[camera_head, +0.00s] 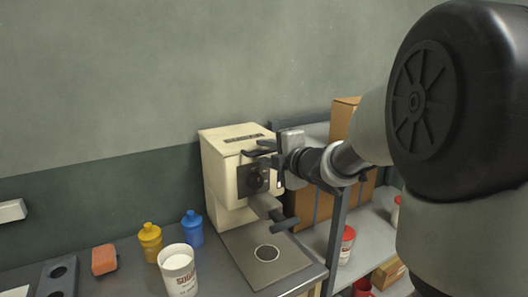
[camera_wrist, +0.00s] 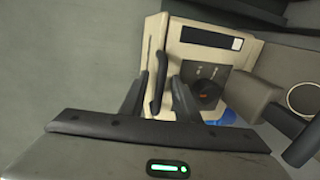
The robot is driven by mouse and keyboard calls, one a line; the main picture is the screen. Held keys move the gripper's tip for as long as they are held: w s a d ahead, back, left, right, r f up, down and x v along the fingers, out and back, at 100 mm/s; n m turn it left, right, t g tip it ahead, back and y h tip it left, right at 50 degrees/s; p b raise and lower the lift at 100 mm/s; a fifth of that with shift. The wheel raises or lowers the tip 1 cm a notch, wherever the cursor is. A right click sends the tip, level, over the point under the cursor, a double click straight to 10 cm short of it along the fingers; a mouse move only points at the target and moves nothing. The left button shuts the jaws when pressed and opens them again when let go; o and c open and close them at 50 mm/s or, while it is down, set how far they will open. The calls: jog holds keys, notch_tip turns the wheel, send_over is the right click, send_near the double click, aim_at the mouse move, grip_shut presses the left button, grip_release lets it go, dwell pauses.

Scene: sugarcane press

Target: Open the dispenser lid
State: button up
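The dispenser (camera_head: 225,185) is a cream machine on the counter against the wall, with a dark front panel (camera_head: 252,179) and a flat lid on top (camera_head: 238,136). The lid looks closed. My gripper (camera_head: 266,149) is at the upper right front of the machine. Its two dark fingers are apart, one on each side of the handle in the wrist view (camera_wrist: 158,82). I cannot tell whether they touch it.
A white cup (camera_head: 178,272), a yellow bottle (camera_head: 150,242), a blue bottle (camera_head: 193,229) and an orange sponge (camera_head: 104,260) stand left of the machine. A shelf with cardboard boxes (camera_head: 345,118) and a red-lidded jar (camera_head: 347,246) is on the right. The wall is close behind.

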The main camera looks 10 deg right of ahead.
grip_shut()
